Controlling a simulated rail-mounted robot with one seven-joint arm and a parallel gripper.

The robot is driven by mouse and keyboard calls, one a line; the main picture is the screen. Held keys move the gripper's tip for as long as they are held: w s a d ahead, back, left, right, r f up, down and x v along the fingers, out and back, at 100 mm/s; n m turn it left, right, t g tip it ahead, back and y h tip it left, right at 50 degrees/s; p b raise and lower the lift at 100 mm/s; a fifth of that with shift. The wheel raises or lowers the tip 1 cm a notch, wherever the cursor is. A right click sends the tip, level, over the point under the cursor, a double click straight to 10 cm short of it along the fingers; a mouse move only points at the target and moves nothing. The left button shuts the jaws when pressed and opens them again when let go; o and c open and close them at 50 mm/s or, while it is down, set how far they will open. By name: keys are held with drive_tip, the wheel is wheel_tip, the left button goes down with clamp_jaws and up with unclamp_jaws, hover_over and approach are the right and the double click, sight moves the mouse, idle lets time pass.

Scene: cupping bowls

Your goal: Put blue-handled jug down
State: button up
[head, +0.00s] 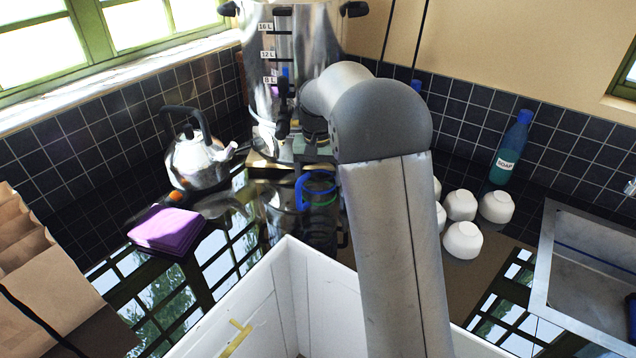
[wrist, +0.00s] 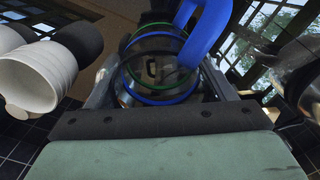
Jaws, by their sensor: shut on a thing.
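The blue-handled jug (head: 318,190) stands out by its blue handle and a green band, just left of my arm below the large urn. In the wrist view the jug (wrist: 152,72) looks clear, with blue and green rings, and sits between the fingers of my gripper (wrist: 165,82). The blue handle (wrist: 207,28) points away from the palm. My gripper is shut on the jug's body. My arm hides part of this area in the head view, and I cannot tell whether the jug's base touches the counter.
A metal urn (head: 300,50) stands behind, a kettle (head: 195,160) and purple cloth (head: 166,229) to the left. Several white bowls (head: 461,205), a soap bottle (head: 511,148) and a sink (head: 590,260) are to the right. A white-walled box (head: 255,295) is in front. White bowls (wrist: 35,75) also show close by the left finger.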

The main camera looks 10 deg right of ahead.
sight(318, 185)
drive_tip(key=shift+w+f, duration=0.25)
drive_tip(key=shift+f, duration=1.55)
drive_tip(key=shift+f, duration=0.1)
drive_tip(key=o, duration=0.8)
drive_tip(key=shift+c, duration=0.2)
